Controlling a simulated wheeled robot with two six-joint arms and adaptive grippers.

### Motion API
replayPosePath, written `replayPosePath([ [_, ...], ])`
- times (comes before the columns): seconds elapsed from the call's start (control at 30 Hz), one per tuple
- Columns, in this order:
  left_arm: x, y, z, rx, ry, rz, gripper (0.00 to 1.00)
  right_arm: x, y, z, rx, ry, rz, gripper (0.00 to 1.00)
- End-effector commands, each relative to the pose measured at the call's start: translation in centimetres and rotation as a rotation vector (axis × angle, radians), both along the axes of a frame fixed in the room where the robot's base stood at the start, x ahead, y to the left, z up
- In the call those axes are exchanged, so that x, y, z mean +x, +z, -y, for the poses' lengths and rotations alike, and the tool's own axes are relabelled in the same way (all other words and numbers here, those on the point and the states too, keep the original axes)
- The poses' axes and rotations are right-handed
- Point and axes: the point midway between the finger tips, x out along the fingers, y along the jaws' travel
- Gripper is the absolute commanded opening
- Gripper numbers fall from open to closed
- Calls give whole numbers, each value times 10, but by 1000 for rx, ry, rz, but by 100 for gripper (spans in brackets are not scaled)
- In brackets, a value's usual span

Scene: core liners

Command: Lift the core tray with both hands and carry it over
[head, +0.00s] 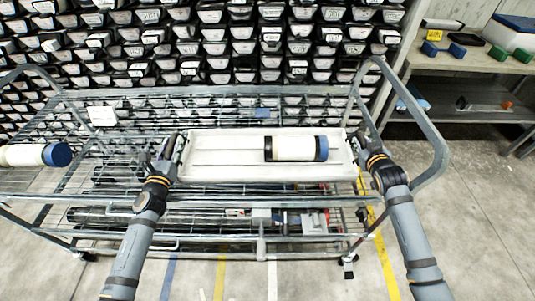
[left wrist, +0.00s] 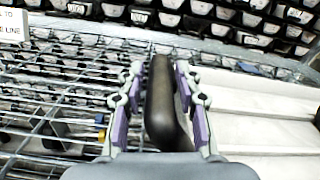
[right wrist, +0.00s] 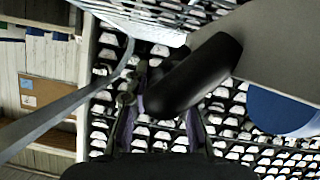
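The white core tray (head: 228,171) lies level over the top of the wire cart, near its right end. A white core liner (head: 293,149) with a blue end cap lies in its right half. My left gripper (head: 172,152) is at the tray's left end. In the left wrist view its fingers (left wrist: 158,95) stand open on both sides of a dark handle (left wrist: 162,105), with a small gap at the left finger. My right gripper (head: 362,155) is at the right end. In the right wrist view its spread fingers (right wrist: 160,118) are at the other dark handle (right wrist: 195,75), which partly hides them.
The wire cart (head: 100,150) carries another blue-capped liner (head: 35,155) at the left and dark tubes on its lower shelf. A rack of stored cores (head: 200,45) fills the back. A bench (head: 470,62) stands at the right. Open floor (head: 470,220) lies at front right.

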Motion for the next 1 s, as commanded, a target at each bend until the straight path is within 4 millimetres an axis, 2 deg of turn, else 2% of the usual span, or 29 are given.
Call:
replayPosePath([
  [0.03,0,0,0,0,0,0,23,0,0,0,0,0,0,8],
  [0.1,0,0,0,0,0,0,13,0,0,0,0,0,0,0],
  [0.2,0,0,0,0,0,0,0,0,0,0,0,0,0,0],
  [0.53,0,0,0,1,0,0,0,0,0,0,0,0,-1,0],
  [0.73,0,6,1,1,-2,5,0,1,6,0,0,1,6,0],
  [1.0,1,30,0,1,-2,5,0,1,30,0,-1,2,6,0],
])
